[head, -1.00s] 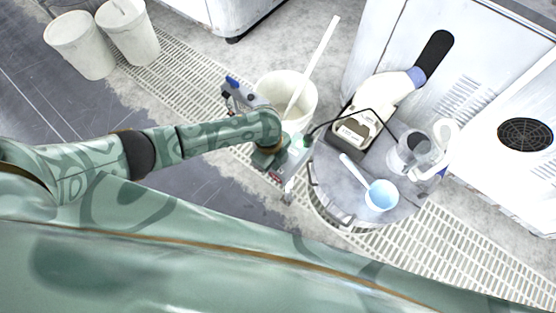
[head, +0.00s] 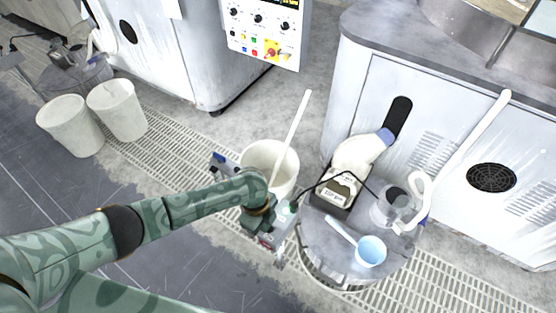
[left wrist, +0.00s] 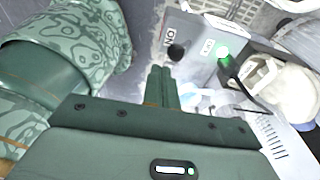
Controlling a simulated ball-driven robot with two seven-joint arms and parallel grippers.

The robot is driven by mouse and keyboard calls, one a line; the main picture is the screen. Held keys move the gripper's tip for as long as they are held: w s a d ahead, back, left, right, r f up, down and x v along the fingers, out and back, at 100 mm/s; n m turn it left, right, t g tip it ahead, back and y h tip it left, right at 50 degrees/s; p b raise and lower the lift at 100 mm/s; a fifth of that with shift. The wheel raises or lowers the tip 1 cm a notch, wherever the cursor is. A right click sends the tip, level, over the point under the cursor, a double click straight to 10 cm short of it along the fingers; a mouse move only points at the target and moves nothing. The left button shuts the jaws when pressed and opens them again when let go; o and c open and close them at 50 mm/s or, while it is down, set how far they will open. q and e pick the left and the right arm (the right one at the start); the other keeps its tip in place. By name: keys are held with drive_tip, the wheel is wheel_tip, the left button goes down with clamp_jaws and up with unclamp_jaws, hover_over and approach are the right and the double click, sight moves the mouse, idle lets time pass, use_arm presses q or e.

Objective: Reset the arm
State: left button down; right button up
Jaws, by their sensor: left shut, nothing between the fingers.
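My left gripper (head: 258,222) is at the end of the green patterned arm, between the white bucket and the round grey stand. In the left wrist view its two fingers (left wrist: 162,88) are together with nothing between them. A grey control box (head: 284,218) is close beside the gripper and partly hidden by it. In the left wrist view the control box (left wrist: 195,45) shows a black button and a lit green one, just beyond the fingertips. I cannot tell whether the fingers touch it. My right gripper is not in view.
A white bucket (head: 258,156) with a stick stands behind the arm. The round stand (head: 325,256) holds a white bottle (head: 357,156), a blue-filled cup (head: 370,251) and a clear jar (head: 391,208). White machines (head: 365,100) stand behind.

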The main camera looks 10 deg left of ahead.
use_arm(q)
drive_tip(key=w+a+f+n+t, duration=0.25)
drive_tip(key=w+n+t, duration=0.25)
drive_tip(key=w+n, duration=0.3)
drive_tip(key=s+a+f+n, duration=0.7)
drive_tip(key=s+a+f, duration=0.1)
drive_tip(key=s+f, duration=0.25)
drive_tip(key=s+a+f+n+g, duration=0.1)
drive_tip(key=s+f, duration=0.1)
drive_tip(key=s, duration=1)
drive_tip(key=s+a+f+n+g+y, duration=0.1)
drive_tip(key=s+f, duration=0.2)
drive_tip(key=s, duration=0.9)
drive_tip(key=s+a+f+n+g, duration=0.1)
drive_tip(key=s+f, duration=0.2)
drive_tip(key=s, duration=1)
drive_tip(key=shift+g+y, duration=0.3)
drive_tip(key=shift+g, duration=0.1)
